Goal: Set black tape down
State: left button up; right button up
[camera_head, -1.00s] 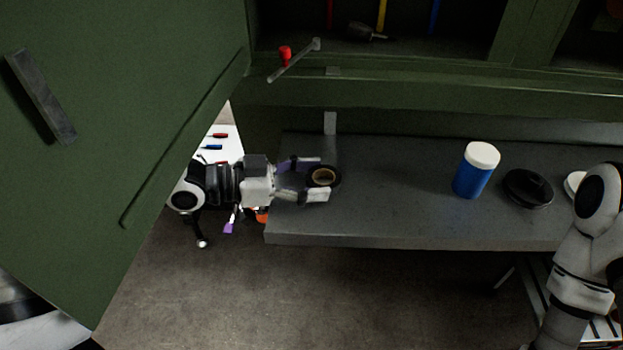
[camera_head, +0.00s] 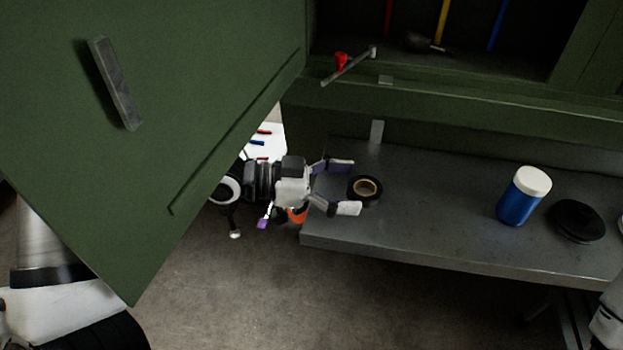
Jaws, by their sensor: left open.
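The black tape (camera_head: 352,191) is a roll with a tan core. It lies on the grey bench (camera_head: 420,245) near its left end. My left gripper (camera_head: 350,187) comes in from the left, just above the bench. Its two fingers are spread wide, one behind and one in front of the roll's left side, and they look apart from it. My right gripper is out of view; only a bit of my right arm shows at the lower right edge.
A blue bottle with a white lid (camera_head: 518,205) and a round black object (camera_head: 577,222) stand to the right on the bench. A green cabinet door (camera_head: 150,150) hangs open at left. A red-handled tool (camera_head: 341,61) lies on the cabinet ledge. The bench middle is clear.

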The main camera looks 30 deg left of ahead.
pick_arm(q)
jog(key=p+v, duration=0.1)
jog(key=v, duration=0.4)
jog(key=shift+a+r, duration=0.2)
jog(key=shift+f+p+v, duration=0.1)
jog(key=shift+p+v, duration=1.25)
jog(key=shift+p, duration=0.45)
jog(key=shift+f+p+v, duration=0.15)
jog(key=shift+p+v, duration=1.25)
jog(key=shift+p, duration=0.35)
